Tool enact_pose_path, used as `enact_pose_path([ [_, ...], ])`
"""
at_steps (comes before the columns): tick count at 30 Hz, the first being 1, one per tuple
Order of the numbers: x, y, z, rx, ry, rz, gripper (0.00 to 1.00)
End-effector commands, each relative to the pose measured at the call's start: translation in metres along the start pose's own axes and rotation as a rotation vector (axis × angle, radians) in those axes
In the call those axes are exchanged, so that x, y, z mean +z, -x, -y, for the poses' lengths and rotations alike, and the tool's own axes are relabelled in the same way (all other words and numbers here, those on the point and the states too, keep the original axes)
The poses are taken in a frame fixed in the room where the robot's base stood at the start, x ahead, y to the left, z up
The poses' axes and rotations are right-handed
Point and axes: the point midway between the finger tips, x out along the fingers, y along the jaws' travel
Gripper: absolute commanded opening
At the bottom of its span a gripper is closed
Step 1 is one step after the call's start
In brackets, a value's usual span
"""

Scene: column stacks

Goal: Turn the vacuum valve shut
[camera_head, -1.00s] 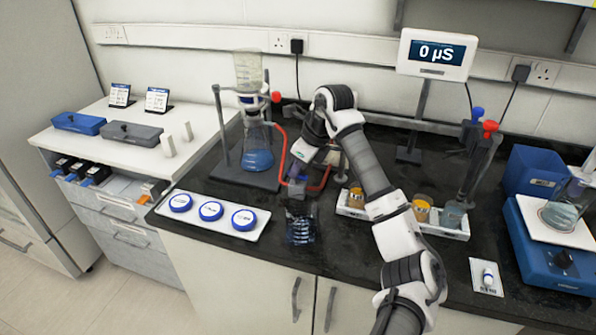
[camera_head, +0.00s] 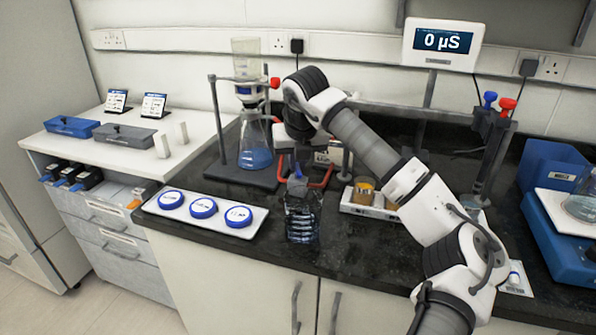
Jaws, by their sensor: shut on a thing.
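My gripper (camera_head: 297,168) points down at the bench, right of the filter flask (camera_head: 255,150). It is shut on a small grey-blue piece (camera_head: 297,186), which looks like the vacuum valve's handle. My wrist and fingers hide most of the valve, so its angle cannot be read. A red hose (camera_head: 322,182) runs on both sides of the gripper, from the flask's side toward a pale box (camera_head: 333,152) behind my arm. The flask holds blue liquid and carries a clear funnel (camera_head: 247,60) on top.
A dark, see-through ribbed object (camera_head: 302,222) stands just in front of the gripper. A white tray (camera_head: 150,208) with several blue-lidded dishes lies to the left. A rack with an amber-filled beaker (camera_head: 363,190) is to the right, partly behind my arm. A meter (camera_head: 438,43) stands behind.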

Motion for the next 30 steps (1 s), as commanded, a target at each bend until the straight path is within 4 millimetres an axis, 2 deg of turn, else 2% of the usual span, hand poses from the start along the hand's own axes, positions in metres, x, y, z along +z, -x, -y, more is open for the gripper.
enact_pose_path([
  [15,-0.0006,-0.0014,-0.0005,-0.151,-0.359,0.000,0.00],
  [30,-0.0001,0.0002,-0.0006,-0.190,-0.459,-0.003,0.00],
])
